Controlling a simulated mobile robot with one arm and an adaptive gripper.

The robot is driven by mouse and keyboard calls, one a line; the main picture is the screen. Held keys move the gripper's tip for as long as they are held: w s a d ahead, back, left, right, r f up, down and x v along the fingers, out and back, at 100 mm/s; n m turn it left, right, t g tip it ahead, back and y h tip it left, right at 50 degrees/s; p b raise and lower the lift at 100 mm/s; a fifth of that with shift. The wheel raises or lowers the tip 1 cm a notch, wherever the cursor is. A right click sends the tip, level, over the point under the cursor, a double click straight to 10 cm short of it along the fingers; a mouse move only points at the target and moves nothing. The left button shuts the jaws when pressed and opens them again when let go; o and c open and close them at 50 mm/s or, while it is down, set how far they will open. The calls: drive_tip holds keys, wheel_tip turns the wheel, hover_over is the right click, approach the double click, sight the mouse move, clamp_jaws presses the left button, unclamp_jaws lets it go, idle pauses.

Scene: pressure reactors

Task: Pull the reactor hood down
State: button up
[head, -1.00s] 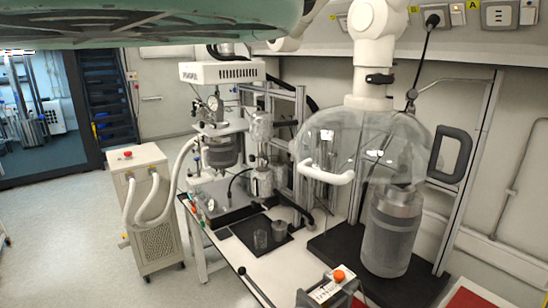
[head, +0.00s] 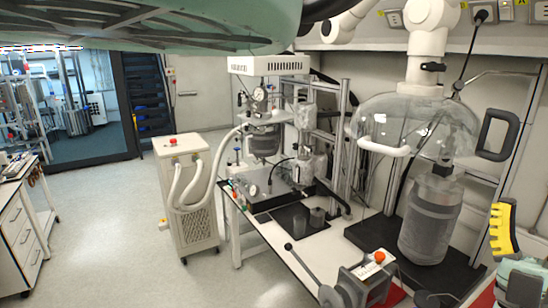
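The clear domed hood (head: 420,125) hangs from a white jointed arm (head: 427,45) at the right of the head view. It has a white handle (head: 384,149) at its front left and a dark loop handle (head: 497,135) at its right. Its rim is above the grey cylindrical reactor vessel (head: 431,220), which stands upright on a black base. What appears to be my gripper (head: 502,232) is at the lower right edge, with a yellow, black-edged finger pointing up and a teal body. It appears right of and below the hood, apart from it. Its opening is hidden.
A smaller reactor setup (head: 265,140) stands left of the hood on the white bench (head: 262,232). A control box with a red button (head: 368,278) is at the bench's front. A white chiller cabinet (head: 188,200) stands on the floor.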

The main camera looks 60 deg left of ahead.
drive_tip(key=w+a+f+n+g+b, duration=0.1)
drive_tip(key=w+a+n+g, duration=0.15)
drive_tip(key=a, duration=0.25)
drive_tip(key=w+a+n+g+y+b, duration=0.1)
drive_tip(key=a+n+g, duration=0.1)
drive_tip(key=a+g, duration=0.15)
drive_tip(key=w+a+f+n+g+b, duration=0.1)
drive_tip(key=a+n+g, duration=0.1)
drive_tip(key=a, duration=0.3)
drive_tip(key=n+h+b, duration=0.2)
drive_tip(key=h+b, duration=0.8)
drive_tip(key=h, duration=0.3)
approach(377, 150)
drive_tip(key=shift+m, duration=0.25)
drive_tip(key=p+x, duration=1)
drive_tip(key=x, duration=0.1)
drive_tip(key=shift+w+r, duration=0.2)
drive_tip(key=shift+w, duration=0.05)
drive_tip(key=shift+w+a+f+p, duration=0.1)
drive_tip(key=shift+w+a+p, duration=0.25)
drive_tip(key=shift+w, duration=0.15)
clamp_jaws()
